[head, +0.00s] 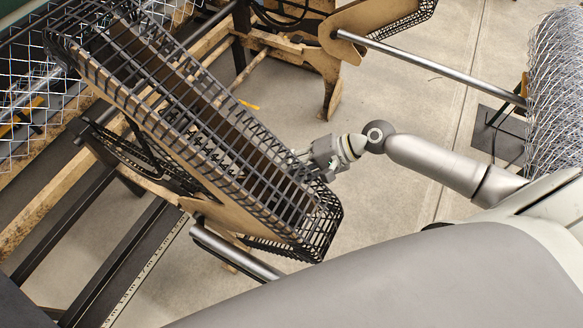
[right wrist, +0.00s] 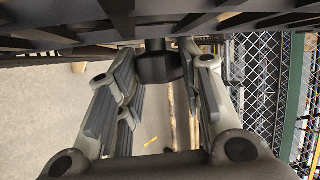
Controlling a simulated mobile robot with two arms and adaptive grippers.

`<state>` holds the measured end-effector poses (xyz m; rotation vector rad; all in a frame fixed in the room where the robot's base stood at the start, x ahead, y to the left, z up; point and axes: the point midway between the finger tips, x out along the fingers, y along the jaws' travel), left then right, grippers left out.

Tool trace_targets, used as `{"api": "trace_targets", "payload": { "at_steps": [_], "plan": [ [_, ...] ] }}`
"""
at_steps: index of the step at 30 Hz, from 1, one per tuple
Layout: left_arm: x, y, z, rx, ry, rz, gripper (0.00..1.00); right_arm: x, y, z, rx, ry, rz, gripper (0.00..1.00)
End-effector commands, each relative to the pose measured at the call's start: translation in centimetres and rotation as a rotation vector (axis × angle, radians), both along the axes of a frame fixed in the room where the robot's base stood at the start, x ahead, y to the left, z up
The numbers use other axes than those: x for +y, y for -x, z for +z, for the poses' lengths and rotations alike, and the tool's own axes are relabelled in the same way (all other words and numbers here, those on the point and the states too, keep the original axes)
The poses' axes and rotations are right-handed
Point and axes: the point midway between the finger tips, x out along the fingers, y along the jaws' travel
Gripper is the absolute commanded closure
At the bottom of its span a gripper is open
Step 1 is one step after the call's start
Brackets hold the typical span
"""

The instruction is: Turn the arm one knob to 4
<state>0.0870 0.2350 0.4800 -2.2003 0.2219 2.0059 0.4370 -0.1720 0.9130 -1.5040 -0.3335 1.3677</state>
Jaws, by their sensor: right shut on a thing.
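In the right wrist view, a black knob (right wrist: 158,66) hangs below a dark slatted surface. My right gripper (right wrist: 154,78) is around it, one finger on each side, shut on the knob. In the head view, my right gripper (head: 304,162) reaches in from the right to the front end of the black wire cage (head: 115,92) of the weaver machine. The cage bars hide the knob there. The knob's scale and the number it points to cannot be read. My left gripper is not in view.
A roll of chainlink mesh (head: 556,95) stands at the right. More mesh (head: 40,110) hangs at the left. A metal rod (head: 405,58) and a lower pipe (head: 235,252) lie near my right arm. Concrete floor (head: 385,205) is open around the arm.

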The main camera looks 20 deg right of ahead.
Motion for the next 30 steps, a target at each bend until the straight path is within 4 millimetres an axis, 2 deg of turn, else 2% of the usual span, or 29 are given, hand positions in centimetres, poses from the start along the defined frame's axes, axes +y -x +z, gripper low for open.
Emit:
{"api": "trace_targets", "payload": {
  "at_steps": [1, 5, 17, 20, 30],
  "plan": [
    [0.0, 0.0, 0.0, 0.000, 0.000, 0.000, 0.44, 0.0, 0.2, -0.2, 0.005, 0.004, 0.003, 0.62],
    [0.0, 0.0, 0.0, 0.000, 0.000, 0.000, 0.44, 0.0, 0.1, -0.2, 0.004, 0.003, 0.002, 0.45],
    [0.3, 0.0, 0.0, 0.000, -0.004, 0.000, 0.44, -0.5, 0.2, 0.2, 0.003, 0.003, 0.000, 0.45],
    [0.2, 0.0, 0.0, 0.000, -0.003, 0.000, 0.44, -1.5, 0.6, 0.9, 0.002, 0.005, 0.000, 0.45],
    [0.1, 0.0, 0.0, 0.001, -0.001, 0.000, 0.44, -6.8, 2.9, 4.8, 0.007, 0.005, 0.001, 0.45]
  ]
}}
